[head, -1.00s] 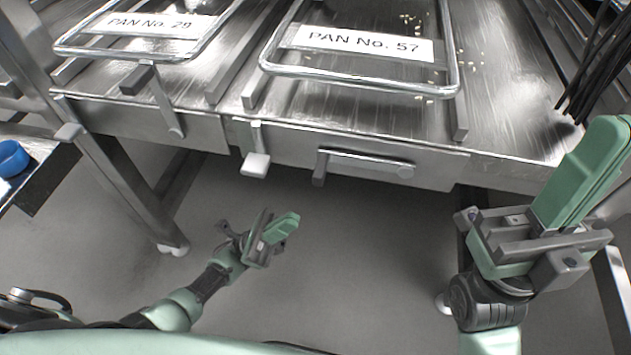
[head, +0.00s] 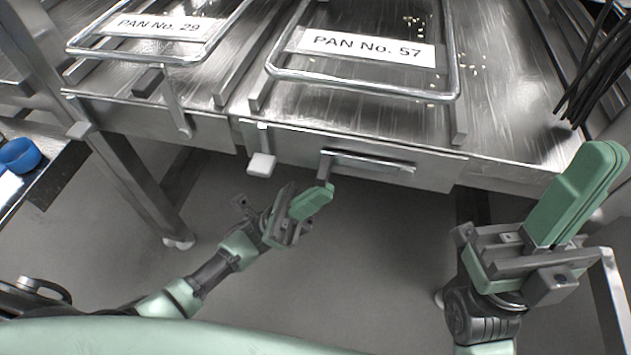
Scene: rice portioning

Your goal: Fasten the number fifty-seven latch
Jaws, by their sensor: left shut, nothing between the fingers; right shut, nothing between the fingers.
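The pan frame labelled PAN No. 57 (head: 367,46) lies on the steel counter. On the front panel below it, the latch bar (head: 370,161) lies roughly level, with a round pivot at its right end and a grey handle block (head: 325,166) at its left end. A pale grey tab (head: 261,164) hangs left of it. My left gripper (head: 312,201) is shut and empty, just below the handle block in the picture; I cannot tell if they touch. My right gripper (head: 580,190) is shut and empty, at the right, apart from the latch.
The neighbouring frame labelled PAN No. 29 (head: 160,25) has its own latch bar (head: 176,103) standing steeply up, with a dark handle block (head: 147,82). A table leg (head: 135,180) stands at the left. A blue bowl (head: 20,155) sits on a side table. The floor below is clear.

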